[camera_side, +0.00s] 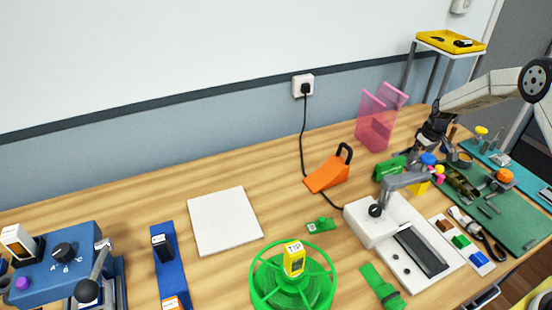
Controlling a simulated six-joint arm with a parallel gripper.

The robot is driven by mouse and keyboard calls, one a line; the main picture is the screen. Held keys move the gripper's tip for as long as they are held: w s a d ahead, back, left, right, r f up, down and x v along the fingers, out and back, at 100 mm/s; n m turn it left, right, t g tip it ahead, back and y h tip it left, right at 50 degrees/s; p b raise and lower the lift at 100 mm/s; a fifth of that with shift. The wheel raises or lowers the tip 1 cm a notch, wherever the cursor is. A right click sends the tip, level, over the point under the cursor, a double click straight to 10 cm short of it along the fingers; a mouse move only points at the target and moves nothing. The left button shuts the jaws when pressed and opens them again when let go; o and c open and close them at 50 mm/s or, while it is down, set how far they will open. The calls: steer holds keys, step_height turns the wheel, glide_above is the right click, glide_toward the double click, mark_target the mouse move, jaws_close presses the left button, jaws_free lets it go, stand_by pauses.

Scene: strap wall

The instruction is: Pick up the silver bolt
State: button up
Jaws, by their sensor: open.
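My gripper (430,144) is at the right, pointing down over the back right part of the wooden bench. It is small and dark in this view, with its fingers open. It is close to a green block (390,167) and a brown ring-shaped piece (460,160). I cannot make out a silver bolt for certain. Several small grey and dark parts lie on the green mat (525,222) to the right of my gripper, too small to identify. The spot beneath the fingers is crowded and partly hidden.
A white machine with a grey arm (372,222) stands in front of my gripper. A pink holder (380,115) and an orange wedge (328,174) are to its left. A yellow tray (450,42) sits on a stand behind. Bare wood surrounds the white square plate (224,220).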

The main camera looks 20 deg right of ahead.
steer(key=shift+w+f, duration=0.1)
steer(key=shift+f, duration=0.55)
steer(key=c, duration=1)
steer(key=shift+o, duration=0.2)
steer(key=shift+r, duration=0.2)
steer(key=shift+r, duration=0.55)
steer(key=s+r, duration=0.1)
steer(key=r, duration=0.1)
steer(key=s+a+r, duration=0.1)
steer(key=s+r, duration=0.2)
steer(key=r, duration=0.2)
steer(key=shift+s+a+r, duration=0.1)
steer(key=shift+s+a, duration=0.05)
steer(key=shift+a, duration=0.15)
steer(key=s+a+r, duration=0.3)
steer(key=s+r, duration=0.1)
steer(key=s, duration=0.4)
steer(key=shift+s+a+r, duration=0.15)
steer(key=shift+s+a, duration=0.05)
steer(key=shift+s, duration=0.2)
